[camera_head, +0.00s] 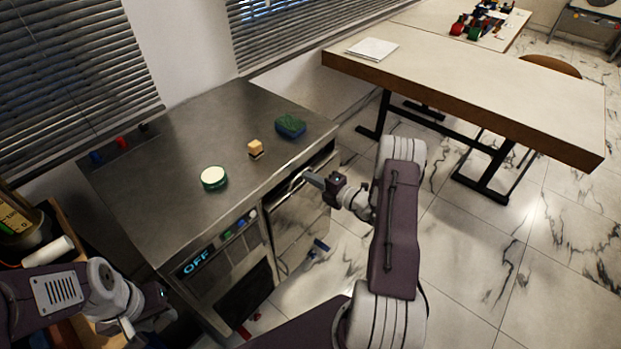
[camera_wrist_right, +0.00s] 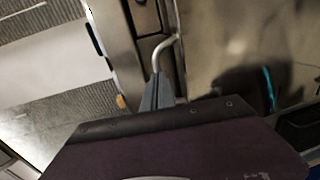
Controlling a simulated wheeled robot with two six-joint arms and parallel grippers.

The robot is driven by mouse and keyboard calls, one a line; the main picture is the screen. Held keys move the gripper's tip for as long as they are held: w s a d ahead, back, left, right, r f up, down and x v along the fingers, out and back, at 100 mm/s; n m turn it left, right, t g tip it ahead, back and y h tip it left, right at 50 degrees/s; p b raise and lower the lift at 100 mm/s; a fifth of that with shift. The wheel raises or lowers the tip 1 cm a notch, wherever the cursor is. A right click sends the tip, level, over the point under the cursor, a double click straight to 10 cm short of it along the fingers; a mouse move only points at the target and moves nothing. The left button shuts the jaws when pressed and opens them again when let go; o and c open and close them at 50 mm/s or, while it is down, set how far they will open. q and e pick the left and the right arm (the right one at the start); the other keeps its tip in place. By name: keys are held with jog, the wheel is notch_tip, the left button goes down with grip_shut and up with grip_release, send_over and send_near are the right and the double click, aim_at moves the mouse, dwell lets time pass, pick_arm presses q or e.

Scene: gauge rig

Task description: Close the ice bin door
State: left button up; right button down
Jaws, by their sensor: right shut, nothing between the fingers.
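The ice bin door (camera_head: 297,219) is the steel panel on the right part of the front of a steel machine. A dark gap shows between its top and the counter edge; how far it stands open is hard to tell. A bent metal bar handle (camera_wrist_right: 167,48) shows in the right wrist view. My right gripper (camera_head: 309,178) is shut and empty at the upper part of the door. In the right wrist view its fingertips (camera_wrist_right: 158,80) are close to the handle; contact is unclear. My left gripper (camera_head: 163,293) is low at the left, its fingers too dark to read.
A long table (camera_head: 470,85) stands to the right; marble floor between is mostly clear.

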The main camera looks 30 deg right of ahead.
jog(key=w, duration=0.1)
jog(key=w+a+p, duration=0.1)
jog(key=w+g, duration=0.1)
jog(key=shift+a+r+p, duration=0.15)
jog(key=shift+r+p, duration=0.15)
jog(key=shift+r, duration=0.15)
